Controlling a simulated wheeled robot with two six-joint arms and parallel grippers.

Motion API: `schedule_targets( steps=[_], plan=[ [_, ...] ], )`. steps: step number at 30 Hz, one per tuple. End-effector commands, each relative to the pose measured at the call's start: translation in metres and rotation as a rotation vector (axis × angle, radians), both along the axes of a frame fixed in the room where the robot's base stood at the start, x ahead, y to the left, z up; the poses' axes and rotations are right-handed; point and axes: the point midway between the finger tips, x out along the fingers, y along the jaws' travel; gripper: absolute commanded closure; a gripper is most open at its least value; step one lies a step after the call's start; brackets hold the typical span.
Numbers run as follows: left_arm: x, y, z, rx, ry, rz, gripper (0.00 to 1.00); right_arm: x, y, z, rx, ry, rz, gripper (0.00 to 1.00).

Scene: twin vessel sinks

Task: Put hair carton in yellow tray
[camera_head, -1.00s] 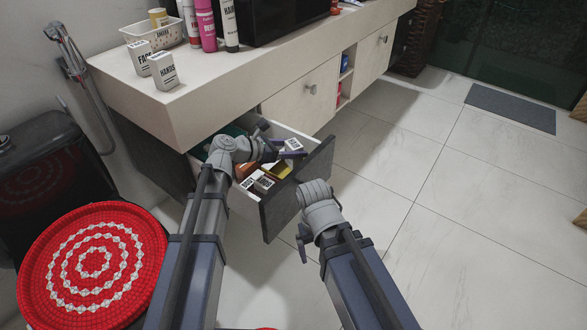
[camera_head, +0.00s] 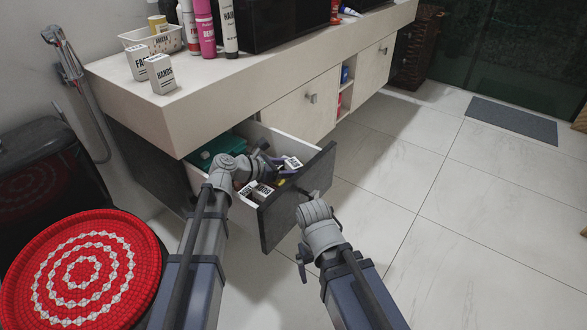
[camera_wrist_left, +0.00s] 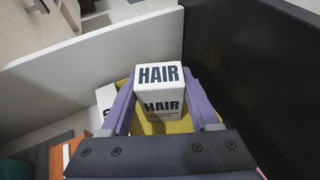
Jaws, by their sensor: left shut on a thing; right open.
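The hair carton (camera_wrist_left: 160,95) is a small white box with black HAIR lettering. My left gripper (camera_wrist_left: 163,112) is shut on it, with purple fingers on both sides. In the head view the carton (camera_head: 292,163) is inside the open drawer, near its front panel. The yellow tray (camera_wrist_left: 178,127) shows under and around the carton in the left wrist view; whether they touch I cannot tell. In the head view the tray is mostly hidden by my left gripper. My right gripper (camera_head: 309,195) is open and empty, outside the drawer front; its fingers barely show.
The open drawer (camera_head: 268,212) also holds other white cartons (camera_head: 256,191), an orange item (camera_wrist_left: 65,152) and a green item (camera_head: 212,150). Its dark front panel and white side wall stand close to the carton. The counter (camera_head: 215,85) overhangs the back.

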Motion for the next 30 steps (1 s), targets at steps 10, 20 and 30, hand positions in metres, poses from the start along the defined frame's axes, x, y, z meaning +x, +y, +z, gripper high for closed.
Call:
schedule_targets(
  steps=[10, 20, 30],
  plan=[
    [0.0, 0.0, -0.001, 0.0, 0.0, 0.0, 0.08, 0.0, 0.0, -0.001, 0.0, 0.0, 0.0, 0.08],
    [-0.004, 0.005, 0.007, 0.0, 0.0, 0.002, 0.08, 0.0, 0.0, 0.007, 0.0, 0.0, 0.0, 0.08],
    [-0.037, 0.059, 0.035, -0.001, 0.001, 0.005, 0.08, 0.0, 0.0, 0.035, -0.001, 0.002, 0.001, 0.08]
  ],
)
